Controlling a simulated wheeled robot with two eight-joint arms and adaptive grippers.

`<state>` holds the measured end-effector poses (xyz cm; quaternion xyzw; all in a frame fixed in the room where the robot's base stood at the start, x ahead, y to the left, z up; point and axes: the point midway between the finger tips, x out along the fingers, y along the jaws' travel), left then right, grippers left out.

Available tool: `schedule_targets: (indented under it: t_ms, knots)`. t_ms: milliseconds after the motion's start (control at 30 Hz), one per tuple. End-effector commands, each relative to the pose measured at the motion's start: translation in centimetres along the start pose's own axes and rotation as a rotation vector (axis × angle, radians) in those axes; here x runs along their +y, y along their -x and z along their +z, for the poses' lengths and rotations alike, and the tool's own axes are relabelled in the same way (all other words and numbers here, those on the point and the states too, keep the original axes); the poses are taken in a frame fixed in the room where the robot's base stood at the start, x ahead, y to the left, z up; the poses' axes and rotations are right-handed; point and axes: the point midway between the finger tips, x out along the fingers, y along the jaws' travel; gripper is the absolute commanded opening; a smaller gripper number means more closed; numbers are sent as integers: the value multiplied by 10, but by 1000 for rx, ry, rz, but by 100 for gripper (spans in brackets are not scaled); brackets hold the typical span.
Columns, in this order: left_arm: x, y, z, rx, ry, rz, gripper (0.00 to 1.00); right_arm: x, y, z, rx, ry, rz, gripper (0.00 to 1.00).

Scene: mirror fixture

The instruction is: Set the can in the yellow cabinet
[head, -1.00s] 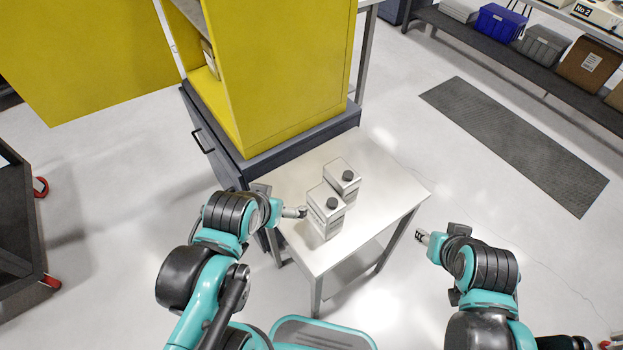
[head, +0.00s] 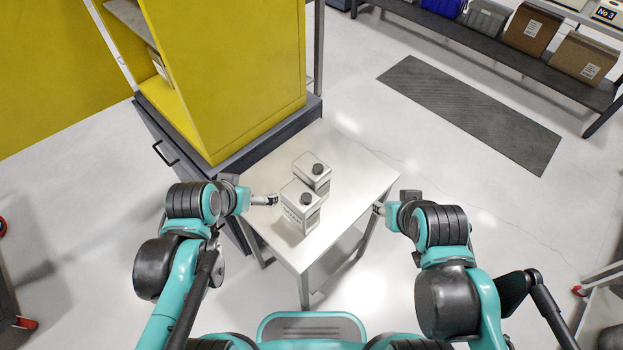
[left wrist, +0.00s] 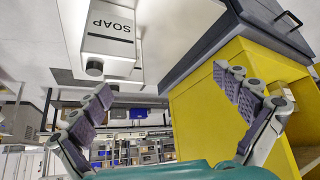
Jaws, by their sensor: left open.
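Two pale metal cans with black caps stand upright on a small white table (head: 355,160), the near can (head: 300,208) in front of the far can (head: 312,172). In the left wrist view a can (left wrist: 110,40) appears upside down with the label SOAP. My left gripper (head: 268,200) is just left of the near can, apart from it; its spread, empty fingers show in the left wrist view (left wrist: 163,85). My right gripper (head: 378,209) is by the table's right edge, its finger opening too small to tell. The yellow cabinet (head: 240,80) stands behind the table, its open side facing left.
The cabinet rests on a dark grey base (head: 268,130) with a handle, close against the table. A yellow panel (head: 50,70) stands at left. A small box (head: 158,64) is inside the cabinet. A grey mat (head: 470,110) and a shelf with boxes lie at right, with clear floor between.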

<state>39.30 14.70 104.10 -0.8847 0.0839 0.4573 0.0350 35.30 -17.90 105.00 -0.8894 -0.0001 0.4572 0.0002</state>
Motion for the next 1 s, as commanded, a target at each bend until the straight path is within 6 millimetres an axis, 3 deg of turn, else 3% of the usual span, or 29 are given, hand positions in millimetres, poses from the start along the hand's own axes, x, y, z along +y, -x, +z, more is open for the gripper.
schedule_targets:
  t_ms: [167, 500, 700, 1000]
  knots:
    - [15, -21, -22, 9, -84, 73, 100, 0, 4, -3, 0, 0, 0, 40]
    - [59, -88, -62, 84, -333, 277, 100, 0, 13, -10, 0, 0, 0, 40]
    - [78, -117, -70, 138, -437, 355, 100, 0, 16, -12, 0, 0, 0, 40]
    - [91, -142, -70, 159, -474, 381, 100, 0, 12, -8, 0, 0, 0, 40]
